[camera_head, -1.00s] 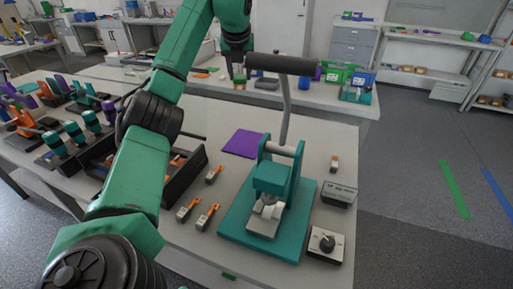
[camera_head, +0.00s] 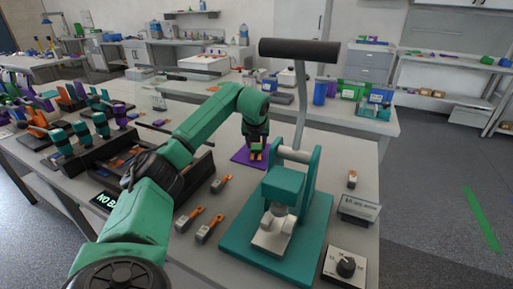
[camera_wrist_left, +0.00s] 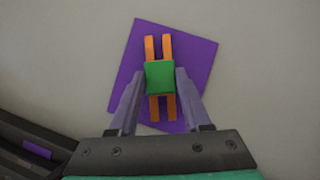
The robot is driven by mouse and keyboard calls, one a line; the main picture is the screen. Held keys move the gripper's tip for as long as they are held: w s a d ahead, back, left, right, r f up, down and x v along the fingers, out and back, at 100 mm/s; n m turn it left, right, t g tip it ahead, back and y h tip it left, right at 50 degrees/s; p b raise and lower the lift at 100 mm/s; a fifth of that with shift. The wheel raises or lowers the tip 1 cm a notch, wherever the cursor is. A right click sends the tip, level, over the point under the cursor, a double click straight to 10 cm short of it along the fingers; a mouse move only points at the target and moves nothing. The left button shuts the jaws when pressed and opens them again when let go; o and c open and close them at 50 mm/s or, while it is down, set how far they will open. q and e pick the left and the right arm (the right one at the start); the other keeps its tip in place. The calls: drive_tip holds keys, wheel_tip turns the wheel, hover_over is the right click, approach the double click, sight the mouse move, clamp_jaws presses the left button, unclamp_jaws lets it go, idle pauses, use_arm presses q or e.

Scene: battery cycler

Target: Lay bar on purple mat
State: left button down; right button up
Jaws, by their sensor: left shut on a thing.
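The purple mat (camera_head: 240,157) lies flat on the grey table behind the teal press; it is a tilted square in the left wrist view (camera_wrist_left: 193,62). My left gripper (camera_head: 257,150) points down over the mat. Its fingers are shut on the bar, a green block with orange strips sticking out at both ends (camera_wrist_left: 160,77). The bar appears over the mat's middle in the wrist view; I cannot tell whether it touches the mat. The gripper partly hides the mat in the head view. My right gripper is not in view.
A teal press (camera_head: 285,190) with a tall black handle (camera_head: 299,49) stands just in front of the mat. Several small orange-tipped parts lie left of it. Bare table surrounds the mat.

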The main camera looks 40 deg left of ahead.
use_arm(q)
drive_tip(key=shift+f, duration=0.45)
drive_tip(key=shift+c, duration=1.8)
unclamp_jaws()
drive_tip(key=shift+r, duration=0.15)
drive_tip(key=v, duration=1.1)
drive_tip(key=shift+d+r, duration=0.15)
drive_tip(key=shift+r, duration=0.2)
drive_tip(key=shift+s, duration=0.15)
